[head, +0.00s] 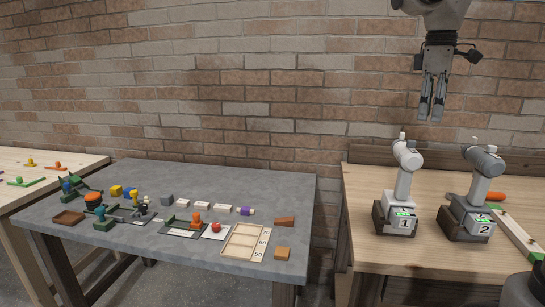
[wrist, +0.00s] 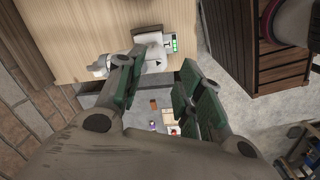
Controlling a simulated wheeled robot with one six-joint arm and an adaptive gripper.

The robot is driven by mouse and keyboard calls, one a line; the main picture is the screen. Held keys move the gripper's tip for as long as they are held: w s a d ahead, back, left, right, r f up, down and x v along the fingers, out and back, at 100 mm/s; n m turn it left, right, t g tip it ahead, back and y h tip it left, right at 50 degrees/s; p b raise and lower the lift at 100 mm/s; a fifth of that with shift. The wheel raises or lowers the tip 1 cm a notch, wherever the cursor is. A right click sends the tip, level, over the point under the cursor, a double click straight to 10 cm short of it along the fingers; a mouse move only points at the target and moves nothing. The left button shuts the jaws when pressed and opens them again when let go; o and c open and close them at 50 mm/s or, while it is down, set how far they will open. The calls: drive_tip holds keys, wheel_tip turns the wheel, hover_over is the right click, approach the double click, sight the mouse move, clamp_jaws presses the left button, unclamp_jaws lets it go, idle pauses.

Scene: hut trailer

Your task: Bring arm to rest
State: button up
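My gripper (head: 431,112) hangs fingers-down at the upper right of the head view, in front of the brick wall and well above the wooden bench (head: 365,205). In the wrist view, my gripper (wrist: 162,60) has its two green-padded fingers spread apart with nothing held between them. My arm shows only in part, cut off by the top of the head view.
An orange object (head: 493,197) lies behind number 2. The grey table (head: 290,188) at left holds a wooden tray (head: 232,242) and several small coloured objects.

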drive_tip(key=s+f+m+t, duration=0.2)
drive_tip(key=s+f+m, duration=0.3)
drive_tip(key=s, duration=0.6)
drive_tip(key=s+a+f+m+t, duration=0.1)
drive_tip(key=s+f+m, duration=0.4)
drive_tip(key=s+f, duration=0.4)
drive_tip(key=shift+s+m+t+y, duration=0.3)
drive_tip(key=shift+s+t+y, duration=0.1)
drive_tip(key=shift+s, duration=0.55)
